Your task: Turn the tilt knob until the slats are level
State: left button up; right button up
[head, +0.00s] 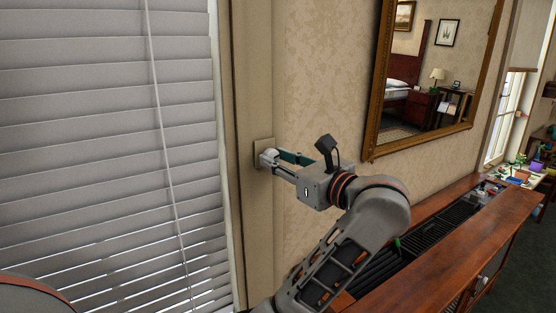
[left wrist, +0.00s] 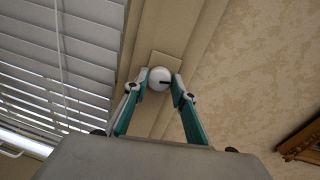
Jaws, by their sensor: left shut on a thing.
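The white round tilt knob (head: 270,154) sits on a beige square plate (head: 259,147) on the window's side trim. It also shows in the left wrist view (left wrist: 157,74), with a short dark mark running sideways to the right. My left gripper (head: 273,160) is shut on the knob, with one finger on each side of it in the left wrist view (left wrist: 160,82). The grey-white slats (head: 90,140) of the blind fill the left of the head view. They are tilted steeply and overlap, with thin bright gaps near the bottom. My right gripper is not in view.
A thin cord (head: 160,120) hangs in front of the slats. A gold-framed mirror (head: 371,110) hangs on the patterned wall to the right. Below it, a long wooden cabinet (head: 480,225) with a dark slatted top runs along the wall, close to my left arm.

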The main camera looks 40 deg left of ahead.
pick_arm(q)
jog(key=shift+s+a+n+t+h+b, duration=0.15)
jog(key=shift+n+h+b, duration=0.25)
jog(key=shift+n+b, duration=2.2)
jog(key=shift+w+d+n+t+h+b, duration=0.1)
jog(key=shift+n+t+h+b, duration=0.6)
jog(key=shift+n, duration=3.4)
jog(key=shift+s+r+n+g+b, duration=0.1)
jog(key=shift+n+g+b, duration=0.2)
jog(key=shift+g+b, duration=0.1)
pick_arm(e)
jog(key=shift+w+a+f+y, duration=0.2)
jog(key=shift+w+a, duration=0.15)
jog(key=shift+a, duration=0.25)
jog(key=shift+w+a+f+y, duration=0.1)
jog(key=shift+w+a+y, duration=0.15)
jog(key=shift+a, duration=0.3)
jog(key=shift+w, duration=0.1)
